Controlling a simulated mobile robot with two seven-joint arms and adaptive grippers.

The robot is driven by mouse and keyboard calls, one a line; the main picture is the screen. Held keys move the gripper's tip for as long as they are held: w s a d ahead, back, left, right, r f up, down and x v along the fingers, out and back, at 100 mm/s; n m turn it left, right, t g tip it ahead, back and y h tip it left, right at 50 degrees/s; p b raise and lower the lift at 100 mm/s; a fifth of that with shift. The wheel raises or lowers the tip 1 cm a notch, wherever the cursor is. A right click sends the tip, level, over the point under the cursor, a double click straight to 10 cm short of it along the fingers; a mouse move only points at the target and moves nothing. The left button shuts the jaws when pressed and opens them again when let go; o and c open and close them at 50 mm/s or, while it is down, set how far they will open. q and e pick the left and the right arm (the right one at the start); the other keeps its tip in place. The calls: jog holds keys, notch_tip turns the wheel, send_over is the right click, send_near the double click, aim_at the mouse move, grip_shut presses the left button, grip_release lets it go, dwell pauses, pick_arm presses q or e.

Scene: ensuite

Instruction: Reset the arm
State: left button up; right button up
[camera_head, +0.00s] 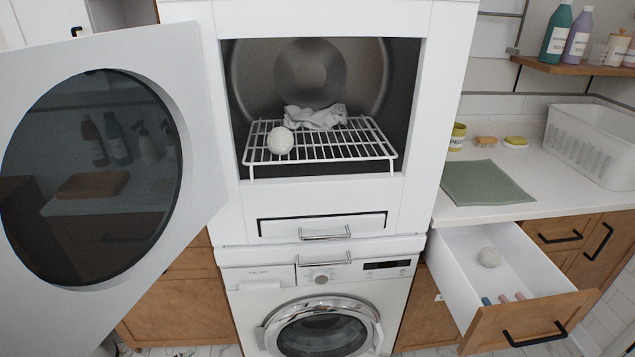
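Neither of my grippers shows in the head view, and I cannot make out either arm. The upper dryer (198,70) stands in the middle with its round-windowed door (195,160) swung wide open to the left. Inside it, a white wire rack (345,153) carries a white ball (280,140) at the front left and a crumpled white cloth (316,116) behind it.
A washing machine (250,300) stands below, its round door shut. The counter above bears a green cloth (485,183) and a white basket (590,150). Bottles stand on a shelf (570,66).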

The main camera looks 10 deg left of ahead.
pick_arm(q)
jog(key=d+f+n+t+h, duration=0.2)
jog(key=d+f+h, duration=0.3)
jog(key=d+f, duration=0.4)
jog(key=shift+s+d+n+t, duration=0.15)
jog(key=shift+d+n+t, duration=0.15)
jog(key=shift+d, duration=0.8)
